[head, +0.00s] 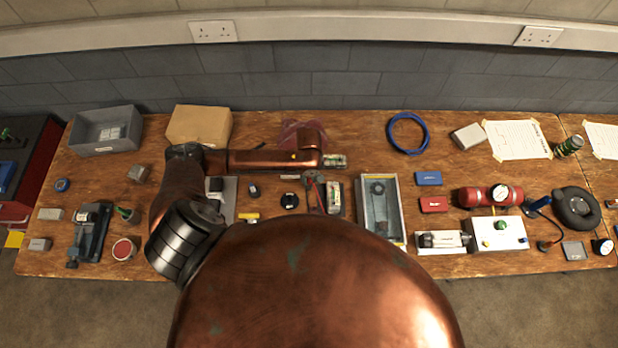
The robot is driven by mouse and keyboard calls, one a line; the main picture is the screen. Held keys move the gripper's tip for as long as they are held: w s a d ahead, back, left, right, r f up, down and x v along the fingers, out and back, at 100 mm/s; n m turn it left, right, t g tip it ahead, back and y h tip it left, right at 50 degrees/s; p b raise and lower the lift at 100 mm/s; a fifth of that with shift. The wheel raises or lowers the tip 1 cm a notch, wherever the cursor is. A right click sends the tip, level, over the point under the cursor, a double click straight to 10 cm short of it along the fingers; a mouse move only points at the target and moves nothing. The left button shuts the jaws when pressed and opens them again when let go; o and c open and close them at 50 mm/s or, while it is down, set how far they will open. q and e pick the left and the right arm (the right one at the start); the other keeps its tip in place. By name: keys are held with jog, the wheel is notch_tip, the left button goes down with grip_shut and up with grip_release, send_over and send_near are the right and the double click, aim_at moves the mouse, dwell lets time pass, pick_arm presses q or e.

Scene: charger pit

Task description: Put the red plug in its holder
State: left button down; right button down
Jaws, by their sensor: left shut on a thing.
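My copper left arm reaches in from the left and bends over the middle of the bench. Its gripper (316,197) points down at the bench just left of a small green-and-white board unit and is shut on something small. What it grips is mostly hidden by the wrist and jaws; a bit of red shows beside the jaws, but I cannot make out the red plug's shape. I cannot pick out the plug's holder for certain. My right gripper is not in view.
A glass-topped grey case (396,218) stands right of the gripper. Further right lie red (433,204) and blue (428,178) boxes, a red cylinder (478,197) and a white control box (498,236). A grey bin (88,146) and a cardboard box (200,122) stand back left.

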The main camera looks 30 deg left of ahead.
aim_at(309, 179)
pick_arm(q)
jog(key=shift+f, duration=0.75)
jog(key=c, duration=1.8)
grip_release()
jog(key=shift+o, duration=0.2)
notch_tip(309, 179, up, 12)
jog(key=shift+s, duration=0.1)
